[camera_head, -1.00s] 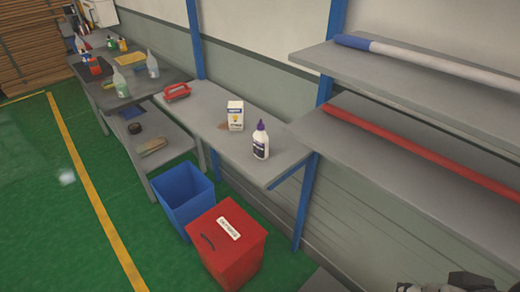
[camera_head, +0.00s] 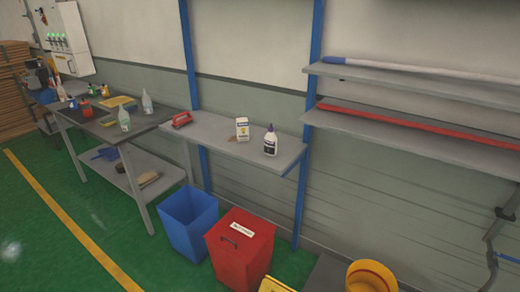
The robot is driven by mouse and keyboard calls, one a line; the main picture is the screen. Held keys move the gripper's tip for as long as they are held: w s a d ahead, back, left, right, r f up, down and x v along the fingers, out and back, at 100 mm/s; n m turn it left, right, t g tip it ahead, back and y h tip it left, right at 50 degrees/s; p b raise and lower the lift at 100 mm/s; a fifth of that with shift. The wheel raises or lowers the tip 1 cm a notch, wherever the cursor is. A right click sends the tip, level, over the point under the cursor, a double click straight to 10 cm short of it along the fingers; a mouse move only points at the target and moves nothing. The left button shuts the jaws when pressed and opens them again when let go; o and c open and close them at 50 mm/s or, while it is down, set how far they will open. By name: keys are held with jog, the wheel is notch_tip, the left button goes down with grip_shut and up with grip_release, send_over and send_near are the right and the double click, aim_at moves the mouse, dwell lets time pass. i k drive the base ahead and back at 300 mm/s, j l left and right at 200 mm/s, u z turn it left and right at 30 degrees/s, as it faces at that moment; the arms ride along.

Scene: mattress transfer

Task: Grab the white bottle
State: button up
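A white bottle (camera_head: 270,142) with a dark purple cap and dark label stands upright near the right end of a grey wall shelf (camera_head: 210,138). A white carton (camera_head: 242,129) stands just left of it on the same shelf, apart from it. My gripper is not in view.
A red-handled tool (camera_head: 181,119) lies at the shelf's left end. A blue bin (camera_head: 189,222) and a red bin (camera_head: 240,247) stand on the floor below. Higher shelves at the right hold a white pole (camera_head: 420,74) and a red pole (camera_head: 400,122). Green floor at left is clear.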

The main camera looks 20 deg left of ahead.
aim_at(271, 141)
jog(key=j+z, duration=0.3)
jog(key=j, duration=2.55)
jog(key=i+j+z, duration=0.1)
jog(key=i+j, duration=0.35)
jog(key=i+j+z, duration=0.1)
jog(key=i+j, duration=0.3)
jog(key=j, duration=0.2)
jog(key=i+j+z, duration=0.1)
jog(key=i+j, duration=0.3)
jog(key=j, duration=0.2)
jog(key=i, duration=0.2)
